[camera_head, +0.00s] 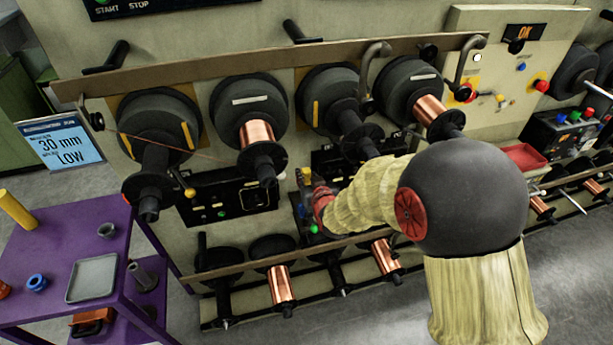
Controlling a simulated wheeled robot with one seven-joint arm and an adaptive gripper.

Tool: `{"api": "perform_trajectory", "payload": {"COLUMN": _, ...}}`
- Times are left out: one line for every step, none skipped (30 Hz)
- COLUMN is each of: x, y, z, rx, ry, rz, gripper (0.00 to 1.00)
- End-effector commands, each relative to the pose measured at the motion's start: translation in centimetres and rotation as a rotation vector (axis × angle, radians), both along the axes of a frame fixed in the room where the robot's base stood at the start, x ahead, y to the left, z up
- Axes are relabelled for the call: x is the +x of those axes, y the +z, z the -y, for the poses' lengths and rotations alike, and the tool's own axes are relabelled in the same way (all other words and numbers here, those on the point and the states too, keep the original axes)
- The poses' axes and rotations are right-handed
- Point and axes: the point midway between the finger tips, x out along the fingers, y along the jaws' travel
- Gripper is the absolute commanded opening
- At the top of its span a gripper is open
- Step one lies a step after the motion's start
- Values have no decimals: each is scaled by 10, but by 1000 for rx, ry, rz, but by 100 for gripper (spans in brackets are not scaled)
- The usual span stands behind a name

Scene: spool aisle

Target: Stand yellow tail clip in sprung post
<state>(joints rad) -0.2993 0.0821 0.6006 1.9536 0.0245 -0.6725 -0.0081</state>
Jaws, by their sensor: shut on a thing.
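My gripper (306,195) is at the machine front, in the middle of the camera_head view, small and partly hidden by my own wrist. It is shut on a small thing. A small yellow piece (306,173) shows at its tip and looks like the yellow tail clip; its exact hold and tilt are too small to tell. I cannot make out the sprung post for certain. A yellow-knobbed lever (190,192) stands to the left, below a thin copper wire (170,146).
Several dark spool heads, some with copper spools (257,134), stick out along the machine. Spare spools (282,285) lie on the lower rack. A purple table (40,262) with a grey tray (92,278) is at left. A red tray (522,157) is at right.

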Motion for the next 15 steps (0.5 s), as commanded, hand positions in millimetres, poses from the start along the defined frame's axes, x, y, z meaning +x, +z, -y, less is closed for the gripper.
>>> {"api": "perform_trajectory", "payload": {"x": 0, "y": 0, "z": 0, "rx": 0, "ry": 0, "rz": 1, "gripper": 0}}
{"api": "perform_trajectory", "payload": {"x": 0, "y": 0, "z": 0, "rx": 0, "ry": 0, "rz": 1, "gripper": 0}}
{"api": "perform_trajectory", "payload": {"x": 0, "y": 0, "z": 0, "rx": 0, "ry": 0, "rz": 1, "gripper": 0}}
{"api": "perform_trajectory", "payload": {"x": 0, "y": 0, "z": 0, "rx": 0, "ry": 0, "rz": 1, "gripper": 0}}
{"api": "perform_trajectory", "payload": {"x": 0, "y": 0, "z": 0, "rx": 0, "ry": -1, "rz": 1, "gripper": 0}}
{"api": "perform_trajectory", "payload": {"x": 0, "y": 0, "z": 0, "rx": 0, "ry": -1, "rz": 1, "gripper": 0}}
{"api": "perform_trajectory", "payload": {"x": 0, "y": 0, "z": 0, "rx": 0, "ry": -1, "rz": 1, "gripper": 0}}
{"api": "perform_trajectory", "payload": {"x": 0, "y": 0, "z": 0, "rx": 0, "ry": -1, "rz": 2, "gripper": 0}}
{"api": "perform_trajectory", "payload": {"x": 0, "y": 0, "z": 1, "rx": 0, "ry": -1, "rz": 2, "gripper": 0}}
{"api": "perform_trajectory", "payload": {"x": 0, "y": 0, "z": 1, "rx": 0, "ry": -1, "rz": 2, "gripper": 0}}
{"api": "perform_trajectory", "payload": {"x": 0, "y": -1, "z": 1, "rx": 0, "ry": -1, "rz": 2, "gripper": 0}}
{"api": "perform_trajectory", "payload": {"x": -1, "y": -1, "z": 1, "rx": 0, "ry": -1, "rz": 2, "gripper": 0}}
{"api": "perform_trajectory", "payload": {"x": -1, "y": -4, "z": 1, "rx": 0, "ry": -1, "rz": 0, "gripper": 0}}
{"api": "perform_trajectory", "payload": {"x": -1, "y": -6, "z": 1, "rx": 0, "ry": -1, "rz": 0, "gripper": 0}}
{"api": "perform_trajectory", "payload": {"x": -1, "y": -9, "z": 1, "rx": 0, "ry": -1, "rz": 0, "gripper": 0}}
